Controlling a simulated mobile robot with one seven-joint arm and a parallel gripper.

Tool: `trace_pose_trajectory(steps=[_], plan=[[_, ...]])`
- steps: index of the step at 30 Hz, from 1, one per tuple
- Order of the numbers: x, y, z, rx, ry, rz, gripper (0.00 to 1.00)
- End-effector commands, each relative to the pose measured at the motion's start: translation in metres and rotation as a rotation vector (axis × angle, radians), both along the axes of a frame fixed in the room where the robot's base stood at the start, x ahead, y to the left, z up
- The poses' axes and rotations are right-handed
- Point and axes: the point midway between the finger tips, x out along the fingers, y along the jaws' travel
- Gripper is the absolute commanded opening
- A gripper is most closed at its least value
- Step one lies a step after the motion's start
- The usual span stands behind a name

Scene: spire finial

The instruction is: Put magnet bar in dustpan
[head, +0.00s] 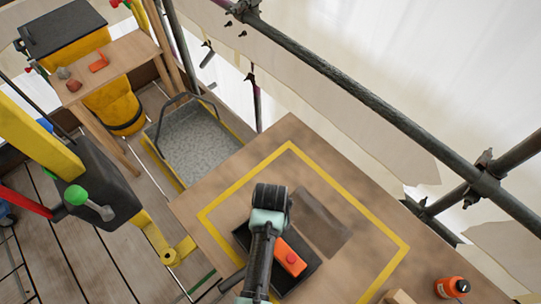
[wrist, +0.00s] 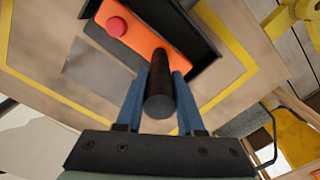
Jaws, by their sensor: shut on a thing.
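The magnet bar (wrist: 140,35) is an orange block with a red button and a black round handle. It also shows in the head view (head: 290,257). My gripper (wrist: 160,78) is shut on the black handle, one blue finger on each side. The dustpan (head: 313,266) is a black, low-walled pan on the table. Its black walls show around the orange block in the wrist view (wrist: 203,32). The block appears over or within the pan; I cannot tell whether it touches the floor. In the head view my wrist hides the fingers and part of the pan.
The table (head: 300,135) has a yellow taped square and a darker patch. Scaffold poles (head: 370,115) run along the far side. A grey metal tray (head: 195,140) and a small bench (head: 120,60) are at the left.

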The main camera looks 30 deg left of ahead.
Motion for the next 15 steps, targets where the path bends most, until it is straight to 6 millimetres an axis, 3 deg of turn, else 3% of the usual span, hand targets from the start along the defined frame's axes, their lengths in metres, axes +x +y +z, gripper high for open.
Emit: trace_pose_trajectory(steps=[7,8,12,15], plan=[[0.0008,0.0002,-0.0031,0.0,-0.002,0.0,0.0],[0.0001,0.0,-0.0032,0.0,0.0,0.0,0.41],[0.0,0.0001,-0.0027,0.0,0.0,0.0,0.66],[0.0,0.0,-0.0027,0.0,0.0,0.0,0.67]])
